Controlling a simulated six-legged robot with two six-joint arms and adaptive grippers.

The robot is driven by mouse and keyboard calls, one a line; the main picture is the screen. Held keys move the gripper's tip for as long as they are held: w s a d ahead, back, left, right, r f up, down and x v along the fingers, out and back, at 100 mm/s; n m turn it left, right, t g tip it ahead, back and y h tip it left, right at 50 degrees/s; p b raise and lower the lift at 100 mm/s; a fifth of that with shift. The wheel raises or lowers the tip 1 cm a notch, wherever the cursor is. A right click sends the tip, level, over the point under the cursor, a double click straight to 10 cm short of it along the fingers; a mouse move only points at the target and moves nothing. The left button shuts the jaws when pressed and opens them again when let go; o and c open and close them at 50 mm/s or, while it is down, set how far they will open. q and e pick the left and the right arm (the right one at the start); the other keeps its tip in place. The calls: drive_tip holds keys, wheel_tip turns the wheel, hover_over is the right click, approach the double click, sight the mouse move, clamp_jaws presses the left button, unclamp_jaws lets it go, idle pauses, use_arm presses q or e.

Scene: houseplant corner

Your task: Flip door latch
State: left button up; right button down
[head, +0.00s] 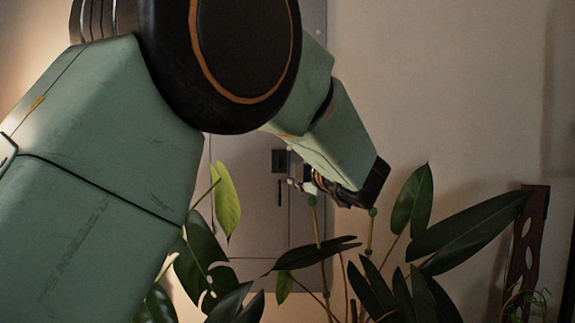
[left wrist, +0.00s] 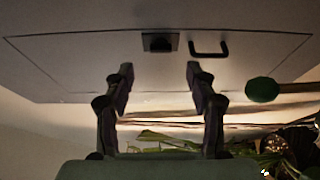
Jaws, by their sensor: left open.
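A grey panel door (head: 250,225) is set in the wall behind my left arm. On it are a small dark square fitting (head: 279,161), which looks like the latch, and a thin dark handle (head: 280,193) below it. In the left wrist view the square latch (left wrist: 160,43) is ahead between the fingertips, and the U-shaped handle (left wrist: 208,52) is to its right. My left gripper (left wrist: 160,76) is open and empty, its two fingers apart and short of the door. In the head view my left gripper (head: 318,186) is right of the latch, partly hidden. The right gripper is not shown.
Green-tipped plant stakes (head: 371,232) stand close below my gripper; one green ball (left wrist: 262,90) is right of the fingers. Broad dark leaves (head: 470,230) fill the lower right. A lighter leaf (head: 227,200) hangs before the door. The upper right wall is clear.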

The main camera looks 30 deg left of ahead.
use_arm(q)
drive_tip(key=shift+v, duration=2.3)
